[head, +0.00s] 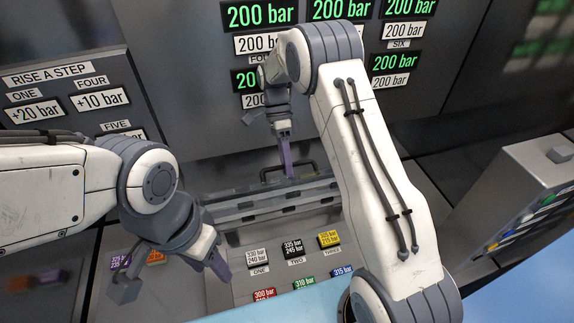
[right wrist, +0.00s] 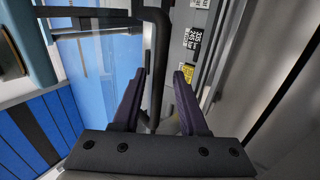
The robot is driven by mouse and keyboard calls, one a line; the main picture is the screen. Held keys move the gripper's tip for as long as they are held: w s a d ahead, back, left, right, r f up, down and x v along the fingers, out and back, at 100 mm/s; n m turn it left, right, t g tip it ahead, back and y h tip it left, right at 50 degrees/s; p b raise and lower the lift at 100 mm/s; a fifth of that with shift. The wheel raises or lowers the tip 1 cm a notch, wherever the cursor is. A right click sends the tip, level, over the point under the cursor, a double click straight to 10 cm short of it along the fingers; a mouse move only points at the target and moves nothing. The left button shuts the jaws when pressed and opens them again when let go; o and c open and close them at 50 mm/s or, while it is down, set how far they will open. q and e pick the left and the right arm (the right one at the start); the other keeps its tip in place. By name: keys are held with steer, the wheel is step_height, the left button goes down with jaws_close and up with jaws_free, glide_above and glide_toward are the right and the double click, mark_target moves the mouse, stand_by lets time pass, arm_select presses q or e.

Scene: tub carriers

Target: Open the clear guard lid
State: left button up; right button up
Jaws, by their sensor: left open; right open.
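The clear guard lid (head: 225,190) is a see-through pane at the middle of the dark panel in the head view. Its black bar handle (head: 311,163) stands at its upper part. In the right wrist view the handle (right wrist: 157,65) passes between my right fingers, with the clear pane (right wrist: 100,65) to its left. My right gripper (head: 285,163) is open around the handle, its fingers apart on either side; I cannot tell whether they touch it. My left gripper (head: 172,283) is open and empty, lower left, apart from the lid. How far the lid is raised I cannot tell.
Below the lid are several coloured labelled buttons, including a black one (head: 293,247) and a yellow one (head: 329,239). Green pressure displays (head: 260,15) line the upper panel. A grey box (head: 515,200) with coloured buttons stands at the right. My right arm hides part of the panel.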

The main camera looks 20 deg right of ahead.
stand_by(0.3)
steer(key=shift+r+b, duration=0.4)
steer(key=shift+b, duration=0.1)
step_height(320, 180, up, 2)
steer(key=shift+r+b, duration=0.25)
steer(key=shift+b, duration=0.95)
steer(key=s+d+r+b, duration=0.2)
steer(key=s+d+r, duration=0.1)
steer(key=s+d, duration=0.1)
steer(key=s+d+r+b, duration=0.3)
steer(key=d+r, duration=0.1)
steer(key=shift+s+d+r, duration=0.1)
steer(key=shift+s+r, duration=0.1)
steer(key=shift+s, duration=0.2)
steer(key=shift+s+d+r, duration=0.15)
steer(key=shift+s+r, duration=0.05)
